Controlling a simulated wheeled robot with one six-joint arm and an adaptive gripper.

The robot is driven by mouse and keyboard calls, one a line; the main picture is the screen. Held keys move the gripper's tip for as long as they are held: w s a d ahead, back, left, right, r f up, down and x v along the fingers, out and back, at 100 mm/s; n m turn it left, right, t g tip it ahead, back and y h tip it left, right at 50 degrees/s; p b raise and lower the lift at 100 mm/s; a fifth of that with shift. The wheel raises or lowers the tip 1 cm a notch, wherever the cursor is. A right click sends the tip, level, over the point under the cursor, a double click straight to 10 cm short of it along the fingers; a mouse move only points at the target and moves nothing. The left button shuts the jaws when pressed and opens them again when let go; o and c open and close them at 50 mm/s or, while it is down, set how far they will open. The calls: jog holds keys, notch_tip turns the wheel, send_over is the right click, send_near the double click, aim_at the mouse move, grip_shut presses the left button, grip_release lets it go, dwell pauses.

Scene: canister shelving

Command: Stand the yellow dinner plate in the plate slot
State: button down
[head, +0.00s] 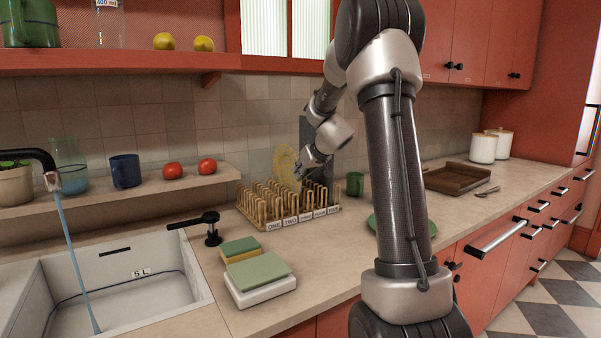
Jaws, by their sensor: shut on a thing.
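The yellow dinner plate (284,162) is upright, seen nearly face-on with a patterned face, above the back of the wooden plate rack (262,222). My gripper (300,171) is at the plate's right edge and is shut on it. The rack stands on the counter right of the sink, with several pegs and slot labels such as ONE and TWO along its front. The plate's lower edge is hidden by the pegs, so I cannot tell whether it touches the rack or which slot it is over.
A green cup (355,184) stands right of the rack. A green plate (373,222) lies partly behind my arm. Sponges (262,272), a black tap lever (211,228) and the sink (110,285) are in front and left. A brown tray (458,179) lies farther right.

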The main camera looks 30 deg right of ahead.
jog(key=shift+f, duration=0.95)
jog(key=c, duration=1.5)
grip_release()
jog(key=shift+v, duration=4)
